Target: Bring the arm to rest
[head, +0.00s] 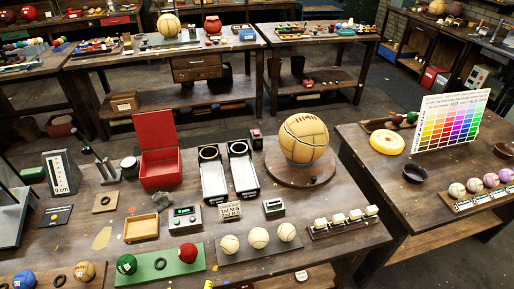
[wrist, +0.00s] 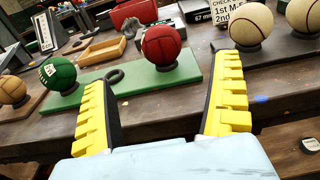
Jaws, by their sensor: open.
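My gripper (wrist: 165,75) shows in the wrist view with its two yellow ridged fingers spread wide apart. Nothing is between the fingers and it is empty. Beyond the fingertips, a red ball (wrist: 161,46) and a green ball (wrist: 58,73) sit on a green board (wrist: 130,83), with a dark ring between them. The red ball (head: 187,253) and the green ball (head: 126,264) also show near the front edge of the table in the head view.
The front workbench (head: 95,215) holds an open red box (head: 160,150), a large stitched ball (head: 303,138) on a round stand, and pale balls on a dark board (head: 222,252). A side table at right carries a colour chart (head: 452,120). Bare floor shows between the benches.

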